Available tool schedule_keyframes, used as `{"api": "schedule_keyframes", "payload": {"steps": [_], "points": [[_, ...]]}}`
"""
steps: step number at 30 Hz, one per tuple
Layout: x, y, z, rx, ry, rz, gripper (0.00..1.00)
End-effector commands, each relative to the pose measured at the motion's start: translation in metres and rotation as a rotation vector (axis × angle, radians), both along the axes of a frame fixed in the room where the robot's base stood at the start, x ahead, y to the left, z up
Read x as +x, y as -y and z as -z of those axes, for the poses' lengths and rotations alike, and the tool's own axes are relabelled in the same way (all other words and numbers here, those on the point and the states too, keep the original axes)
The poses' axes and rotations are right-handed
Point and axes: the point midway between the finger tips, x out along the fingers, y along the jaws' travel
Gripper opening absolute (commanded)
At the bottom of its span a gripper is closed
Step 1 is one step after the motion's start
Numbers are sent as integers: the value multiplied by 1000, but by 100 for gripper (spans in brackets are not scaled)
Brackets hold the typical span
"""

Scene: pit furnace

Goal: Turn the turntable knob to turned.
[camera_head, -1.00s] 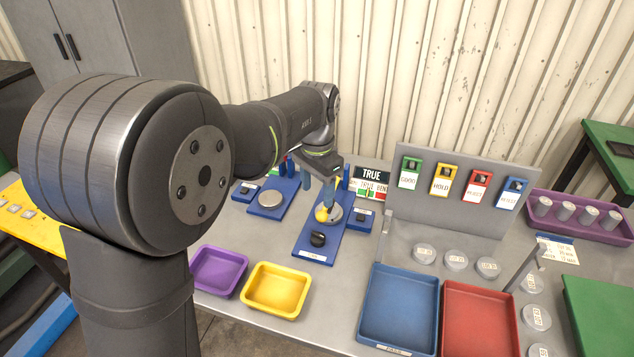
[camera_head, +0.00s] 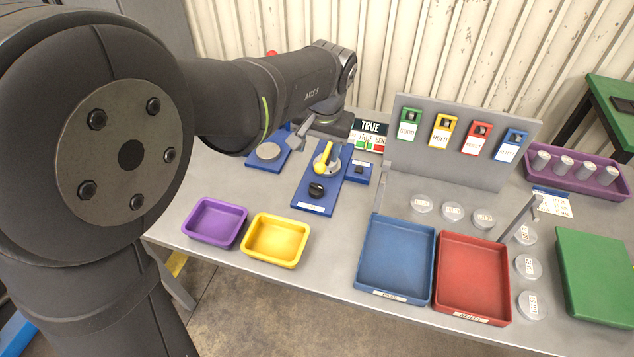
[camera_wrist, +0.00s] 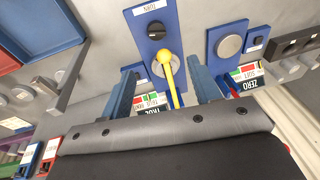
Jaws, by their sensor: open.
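The turntable knob is a small black knob (camera_head: 317,190) on a long blue plate (camera_head: 313,208). In the wrist view the knob (camera_wrist: 156,30) sits at the top centre, beside a label reading TURN. Behind it on the same plate stands a yellow ball-ended lever (camera_head: 320,168) over a round metal disc. In the wrist view the lever (camera_wrist: 172,82) shows between the fingers. My gripper (camera_wrist: 161,66) is open, with its two blue fingers apart and nothing held. It is on the far side of the lever from the knob, apart from the knob.
A second blue plate with a metal disc (camera_head: 268,151) is to the left. A small blue switch box (camera_head: 358,173) is close on the right. Purple (camera_head: 214,223) and yellow (camera_head: 275,240) trays stand nearer the front edge. A TRUE display (camera_head: 371,134) stands behind.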

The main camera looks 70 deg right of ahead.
Motion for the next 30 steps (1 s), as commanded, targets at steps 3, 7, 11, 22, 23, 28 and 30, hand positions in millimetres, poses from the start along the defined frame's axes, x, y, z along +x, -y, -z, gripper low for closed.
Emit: {"api": "schedule_keyframes", "payload": {"steps": [3,7,11,22,23,28,30], "points": [[-8,-13,2,-86,-3,-164,57],[-14,-23,3,-173,-24,-317,57],[-19,-30,4,-229,-48,-417,57],[-16,-25,30,-255,-63,-474,57],[-15,-23,35,-254,-64,-474,57],[-8,-12,67,-254,-63,-473,57],[-6,-7,79,-254,-62,-473,57]]}}
